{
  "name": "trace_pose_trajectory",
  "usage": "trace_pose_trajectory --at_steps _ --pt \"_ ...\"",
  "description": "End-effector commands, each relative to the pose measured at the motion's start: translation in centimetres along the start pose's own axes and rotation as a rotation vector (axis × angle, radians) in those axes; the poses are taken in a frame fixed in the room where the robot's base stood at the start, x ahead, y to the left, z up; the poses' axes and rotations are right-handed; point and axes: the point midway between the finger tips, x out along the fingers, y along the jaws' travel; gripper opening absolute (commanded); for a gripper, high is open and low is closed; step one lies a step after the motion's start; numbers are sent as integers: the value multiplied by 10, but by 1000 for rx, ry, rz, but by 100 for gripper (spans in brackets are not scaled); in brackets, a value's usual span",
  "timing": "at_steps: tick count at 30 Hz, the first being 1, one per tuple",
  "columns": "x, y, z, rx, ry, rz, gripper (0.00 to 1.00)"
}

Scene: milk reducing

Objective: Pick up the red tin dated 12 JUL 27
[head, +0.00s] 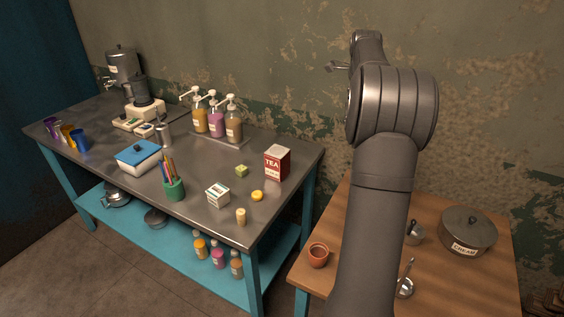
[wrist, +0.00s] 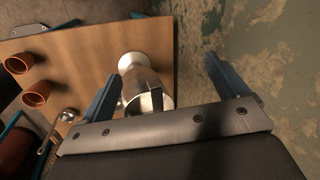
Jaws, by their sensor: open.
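A red tin (head: 277,163) with a white top and the word TEA stands upright on the metal worktop (head: 215,170), near its right end. A small pale label is low on its front, but the date is too small to read. The tin is not in the wrist view. My gripper (wrist: 162,68) is open, with its two blue-grey fingers wide apart. It is away from the tin, with the wooden table below in the wrist view. In the head view my arm rises right of the tin, and the gripper is mostly hidden behind it.
A green block (head: 241,171), a yellow piece (head: 257,196), a small white box (head: 217,195) and pump bottles (head: 217,121) stand around the tin. A pencil cup (head: 174,189) is further left. The wooden table (head: 451,281) holds a CREAM pot (head: 468,231) and a terracotta cup (head: 318,256).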

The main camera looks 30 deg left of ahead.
Motion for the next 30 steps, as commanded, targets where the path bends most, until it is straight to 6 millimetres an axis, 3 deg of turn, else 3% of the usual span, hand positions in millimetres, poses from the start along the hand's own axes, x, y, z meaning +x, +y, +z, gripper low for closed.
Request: trace_pose_trajectory --at_steps 1,6,9,12,15,20,30 --pt "12 -3 35 21 -10 40 91" --pt "40 6 134 134 -2 176 91" --pt "51 18 180 187 19 237 91" --pt "58 30 211 226 41 279 91" --pt "61 37 228 249 56 302 91" --pt "74 44 234 261 64 312 91" --pt "143 66 232 260 64 313 91"
